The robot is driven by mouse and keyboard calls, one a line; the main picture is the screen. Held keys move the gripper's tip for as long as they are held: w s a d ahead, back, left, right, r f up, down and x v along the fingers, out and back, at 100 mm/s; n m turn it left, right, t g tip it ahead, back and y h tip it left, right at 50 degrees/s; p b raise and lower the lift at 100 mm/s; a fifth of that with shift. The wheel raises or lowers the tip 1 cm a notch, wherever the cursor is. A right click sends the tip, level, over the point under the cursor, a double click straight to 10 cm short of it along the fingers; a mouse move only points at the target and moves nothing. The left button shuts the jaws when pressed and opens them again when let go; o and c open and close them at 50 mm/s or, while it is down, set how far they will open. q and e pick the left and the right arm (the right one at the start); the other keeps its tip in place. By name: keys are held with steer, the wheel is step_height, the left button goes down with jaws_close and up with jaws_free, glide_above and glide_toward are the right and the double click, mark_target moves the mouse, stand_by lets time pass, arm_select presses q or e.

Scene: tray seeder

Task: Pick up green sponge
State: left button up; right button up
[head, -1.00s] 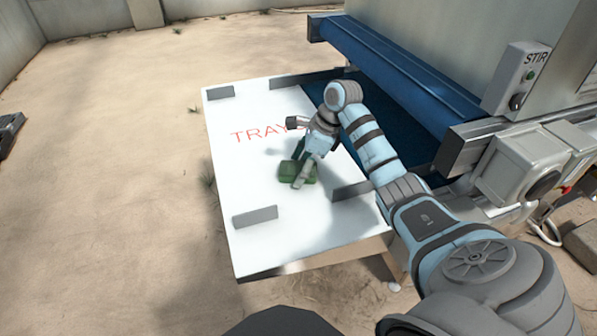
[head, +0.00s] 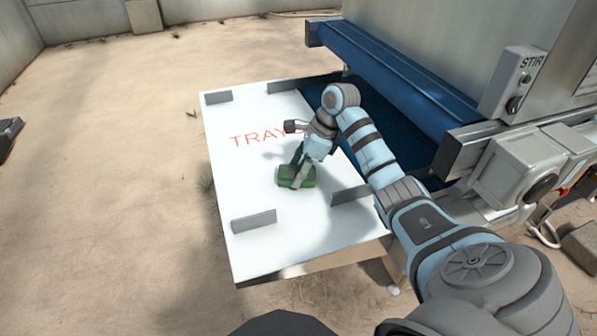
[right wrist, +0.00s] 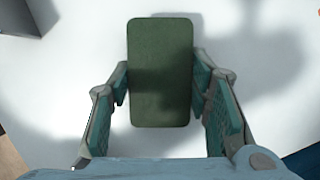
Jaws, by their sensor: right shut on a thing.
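The green sponge (head: 288,177) is a dark green block over the white tray table (head: 310,230), near its middle. In the right wrist view the sponge (right wrist: 160,75) stands lengthwise between the two teal finger pads. My right gripper (head: 299,172) is shut on the sponge, with a finger on each side of it. The right gripper also shows in the right wrist view (right wrist: 162,90). I cannot tell whether the sponge touches the table or hangs just above it. My left gripper is not in view.
Grey upright guides (head: 254,221) stand near the table's corners. A blue conveyor (head: 395,80) and a control box marked STIR (head: 515,83) are at the right. A dark object (head: 9,135) lies on the sand at the far left. The table's left side is clear.

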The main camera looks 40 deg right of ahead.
step_height(320, 180, up, 20)
steer(key=p, duration=1.3)
steer(key=shift+r, duration=0.15)
